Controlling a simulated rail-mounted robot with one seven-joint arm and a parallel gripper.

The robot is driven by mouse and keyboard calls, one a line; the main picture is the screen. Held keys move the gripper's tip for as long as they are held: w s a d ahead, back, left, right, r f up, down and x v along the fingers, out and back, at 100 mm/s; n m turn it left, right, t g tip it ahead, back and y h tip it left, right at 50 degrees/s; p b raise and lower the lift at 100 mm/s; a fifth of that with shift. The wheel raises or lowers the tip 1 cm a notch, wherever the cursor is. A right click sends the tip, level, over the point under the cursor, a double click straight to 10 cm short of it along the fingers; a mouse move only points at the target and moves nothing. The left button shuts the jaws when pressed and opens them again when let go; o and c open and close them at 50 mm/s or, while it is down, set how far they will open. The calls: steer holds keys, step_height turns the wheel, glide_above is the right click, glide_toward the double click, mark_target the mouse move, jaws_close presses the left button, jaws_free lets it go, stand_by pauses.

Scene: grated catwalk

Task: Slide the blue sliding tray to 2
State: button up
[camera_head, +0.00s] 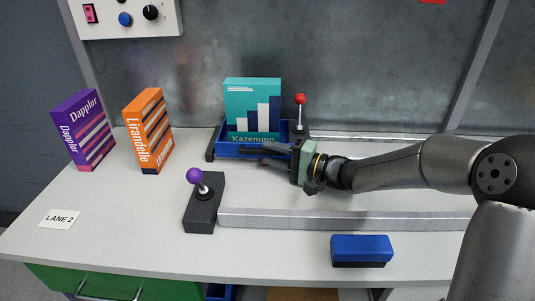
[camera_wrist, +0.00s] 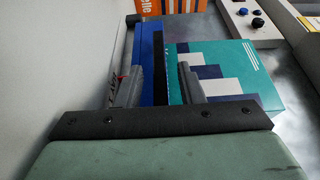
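The blue sliding tray (camera_head: 228,153) stands at the back of the table and holds a teal box (camera_head: 252,100) marked "Kazenupo". My gripper (camera_head: 252,156) reaches in from the right at the tray's front side. In the wrist view my gripper (camera_wrist: 158,67) has its fingers apart. The blue tray wall (camera_wrist: 148,62) and a dark strip show between them, and the teal box (camera_wrist: 222,72) is beside the right finger. I cannot tell whether either finger touches the tray. A white card (camera_head: 60,219) reading "LANE 2" lies at the table's front left.
A red-knobbed lever (camera_head: 300,100) stands right of the tray, near the back rail (camera_head: 385,139). A purple-knobbed lever (camera_head: 195,176) stands at the left end of the front rail (camera_head: 340,219). Orange (camera_head: 148,130) and purple (camera_head: 83,130) boxes stand left. A blue block (camera_head: 361,248) lies in front.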

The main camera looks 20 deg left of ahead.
steer(key=shift+w+a, duration=0.1)
steer(key=shift+a, duration=0.75)
jaws_close()
